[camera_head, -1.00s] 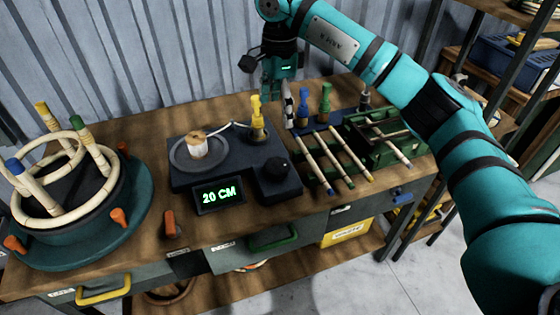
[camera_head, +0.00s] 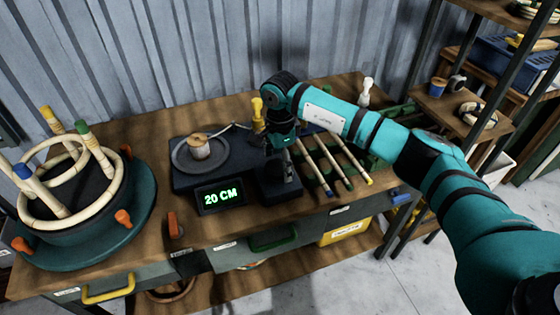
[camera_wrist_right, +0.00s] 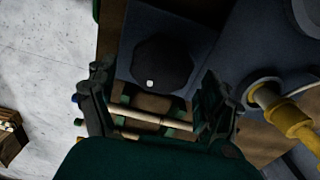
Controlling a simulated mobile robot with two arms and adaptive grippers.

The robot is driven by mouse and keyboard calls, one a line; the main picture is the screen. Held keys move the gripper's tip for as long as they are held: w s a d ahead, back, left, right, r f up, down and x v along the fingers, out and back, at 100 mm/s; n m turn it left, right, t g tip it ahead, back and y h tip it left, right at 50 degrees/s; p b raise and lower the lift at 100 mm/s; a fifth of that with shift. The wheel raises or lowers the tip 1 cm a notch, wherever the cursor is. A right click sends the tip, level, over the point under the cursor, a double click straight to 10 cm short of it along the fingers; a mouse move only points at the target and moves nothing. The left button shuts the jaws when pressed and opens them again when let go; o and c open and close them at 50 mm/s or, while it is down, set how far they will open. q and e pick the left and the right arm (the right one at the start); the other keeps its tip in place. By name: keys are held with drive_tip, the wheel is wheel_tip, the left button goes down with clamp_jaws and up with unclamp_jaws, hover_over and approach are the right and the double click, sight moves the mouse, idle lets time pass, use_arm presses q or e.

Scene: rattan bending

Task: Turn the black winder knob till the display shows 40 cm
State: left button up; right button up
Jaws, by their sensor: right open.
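The winder (camera_head: 187,186) is a dark box on the workbench with a round plate and a cream spool (camera_head: 198,146). Its display (camera_head: 220,196) reads 20 CM in green. In the right wrist view the black knob (camera_wrist_right: 160,60) is a many-sided disc with a small white mark near its lower edge. My left gripper is not in view.
A yellow-topped peg (camera_head: 257,112) stands just behind the knob. Rattan sticks (camera_head: 325,165) lie on a green rack to the right. A teal round former (camera_head: 140,205) with rattan rings stands at the left. An orange lever (camera_head: 174,225) is at the bench's front.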

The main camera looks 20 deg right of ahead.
drive_tip(key=shift+f, duration=0.35)
drive_tip(key=shift+c, duration=0.3)
drive_tip(key=c, duration=1.1)
drive_tip(key=shift+m, duration=0.3)
drive_tip(key=m+b, duration=0.1)
drive_tip(key=m, duration=0.2)
drive_tip(key=shift+s+f+m+b, duration=0.1)
drive_tip(key=shift+m+b, duration=0.2)
drive_tip(key=shift+b, duration=0.05)
drive_tip(key=m+b, duration=0.1)
drive_tip(key=m, duration=0.3)
drive_tip(key=shift+s+a+m, duration=0.1)
drive_tip(key=shift+s+m, duration=0.05)
drive_tip(key=shift+m, duration=0.15)
drive_tip(key=m, duration=0.4)
drive_tip(key=shift+s+a+b, duration=0.1)
drive_tip(key=shift+b, duration=0.3)
drive_tip(key=shift+a+m, duration=0.15)
drive_tip(key=shift+m, duration=2.25)
